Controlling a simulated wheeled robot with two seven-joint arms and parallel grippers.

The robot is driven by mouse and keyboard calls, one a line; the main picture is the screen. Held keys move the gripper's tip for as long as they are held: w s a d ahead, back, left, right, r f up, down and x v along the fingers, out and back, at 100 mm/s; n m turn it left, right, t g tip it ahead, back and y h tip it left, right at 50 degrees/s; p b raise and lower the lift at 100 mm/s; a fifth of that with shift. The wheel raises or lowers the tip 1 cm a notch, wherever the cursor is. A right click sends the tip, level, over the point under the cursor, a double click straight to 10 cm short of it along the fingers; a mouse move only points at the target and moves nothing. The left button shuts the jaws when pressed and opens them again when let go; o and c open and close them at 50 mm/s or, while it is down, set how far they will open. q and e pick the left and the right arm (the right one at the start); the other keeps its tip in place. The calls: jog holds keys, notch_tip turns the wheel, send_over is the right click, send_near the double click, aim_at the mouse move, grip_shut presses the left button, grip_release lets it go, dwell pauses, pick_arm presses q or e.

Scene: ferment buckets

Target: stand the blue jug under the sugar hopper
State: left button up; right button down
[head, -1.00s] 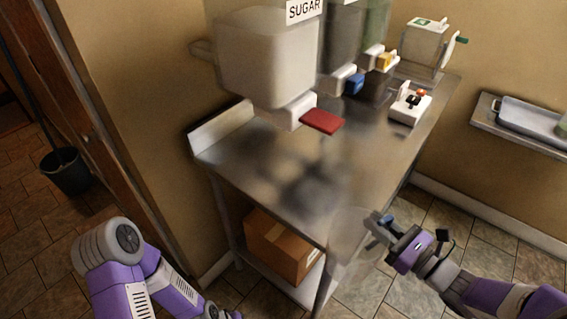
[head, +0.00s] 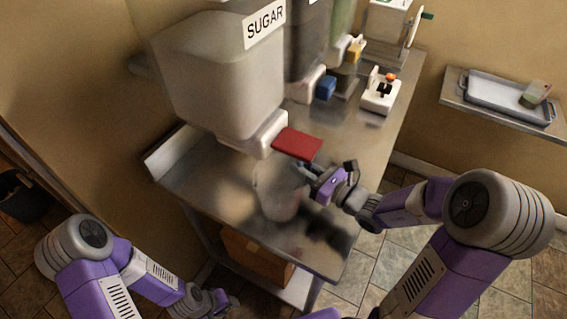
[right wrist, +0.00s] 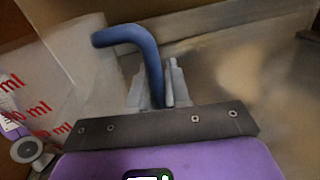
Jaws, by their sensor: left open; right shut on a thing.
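The sugar hopper (head: 215,90), a big pale container labelled SUGAR, hangs over the left part of the steel table (head: 205,185). It has a white spout (head: 262,135) and a red flap (head: 297,143). The jug (head: 277,192) is clear and blurry, below the spout in the head view. I cannot tell if it touches the table. Its blue handle (right wrist: 140,45) and red ml marks (right wrist: 25,95) show in the right wrist view. My right gripper (head: 308,172) is shut on the handle, at the jug's right. My left gripper (head: 228,304) is open and empty, low in front of the table.
Other hoppers with a blue flap (head: 325,88) and a yellow flap (head: 354,52) stand farther back. A white device (head: 381,92) with an orange-topped part is on the table. A wall shelf (head: 450,104) holds a tray. A cardboard box (head: 252,256) sits under the table.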

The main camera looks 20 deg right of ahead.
jog(key=w+a+f, duration=0.1)
jog(key=w+a+f+b, duration=0.1)
jog(key=w, duration=0.1)
jog(key=w+a+f+b, duration=0.1)
jog(key=w, duration=0.1)
jog(key=shift+w+a+f, duration=0.2)
jog(key=shift+f, duration=0.15)
jog(key=shift+r, duration=0.1)
jog(key=shift+f+b, duration=0.2)
jog(key=shift+b, duration=0.15)
jog(key=c, duration=1.1)
grip_release()
jog(key=shift+r, duration=0.1)
